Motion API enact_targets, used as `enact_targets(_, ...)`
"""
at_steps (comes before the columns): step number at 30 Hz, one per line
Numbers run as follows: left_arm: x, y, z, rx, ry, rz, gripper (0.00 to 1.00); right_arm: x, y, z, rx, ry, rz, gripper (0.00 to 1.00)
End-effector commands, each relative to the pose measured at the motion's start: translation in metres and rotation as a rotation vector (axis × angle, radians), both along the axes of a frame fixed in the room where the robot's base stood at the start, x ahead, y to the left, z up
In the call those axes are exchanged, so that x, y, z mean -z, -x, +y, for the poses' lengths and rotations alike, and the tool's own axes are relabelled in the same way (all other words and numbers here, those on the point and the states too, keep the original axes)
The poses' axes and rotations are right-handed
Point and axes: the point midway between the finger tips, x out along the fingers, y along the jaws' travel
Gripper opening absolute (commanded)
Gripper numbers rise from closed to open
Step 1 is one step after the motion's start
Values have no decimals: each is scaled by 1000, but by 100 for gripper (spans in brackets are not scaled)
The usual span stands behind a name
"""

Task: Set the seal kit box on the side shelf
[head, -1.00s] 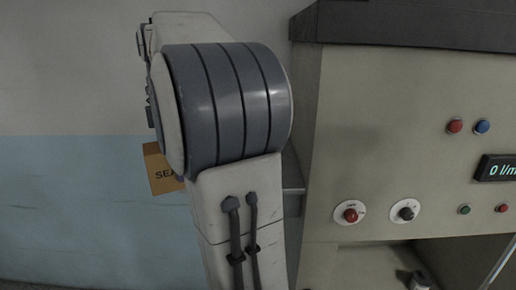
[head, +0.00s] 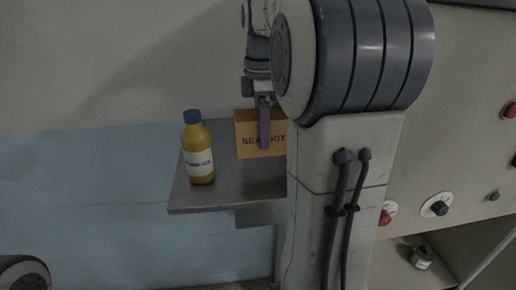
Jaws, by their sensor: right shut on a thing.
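The seal kit box (head: 246,122) is an orange-brown carton with dark lettering, seen over the grey side shelf (head: 230,196). My right gripper (head: 265,125) comes down from above and is shut on the box, with a purple-grey finger across its front face. The box is upright. My arm hides its right end, and I cannot tell whether its base touches the shelf. My left gripper is not in view.
A yellow bottle with a blue cap (head: 198,150) stands on the left part of the shelf, a little left of the box. A cabinet with buttons and knobs (head: 450,160) is at the right. A small container (head: 421,257) sits in its lower opening.

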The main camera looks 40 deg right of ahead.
Motion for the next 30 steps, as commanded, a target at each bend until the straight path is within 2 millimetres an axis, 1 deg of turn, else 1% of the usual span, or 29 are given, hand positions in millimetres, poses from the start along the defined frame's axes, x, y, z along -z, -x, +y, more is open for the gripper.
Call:
enact_targets(1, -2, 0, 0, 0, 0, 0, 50, 7, 2, -1, 3, -2, 3, 3)
enact_targets(3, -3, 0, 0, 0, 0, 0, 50, 16, 2, -2, 5, -1, 1, 3)
enact_targets(7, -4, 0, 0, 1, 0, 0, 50, 27, 2, -2, 5, 0, 0, 3)
enact_targets(12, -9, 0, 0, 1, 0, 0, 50, 53, 2, -1, 4, -1, 2, 3)
enact_targets(15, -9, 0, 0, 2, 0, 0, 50, 62, 1, -1, 3, 0, 0, 3)
enact_targets(23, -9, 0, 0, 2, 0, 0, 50, 63, 0, -1, 2, 2, -3, 3)
enact_targets(27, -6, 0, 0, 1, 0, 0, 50, 68, 0, 0, 1, 1, -2, 3)
enact_targets(28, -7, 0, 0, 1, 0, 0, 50, 67, 0, 0, 1, 1, -1, 92)
enact_targets(29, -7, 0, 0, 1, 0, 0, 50, 67, 0, 0, 1, 1, -1, 100)
enact_targets(30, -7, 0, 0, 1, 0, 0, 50, 67, 0, 0, 1, 1, -1, 100)
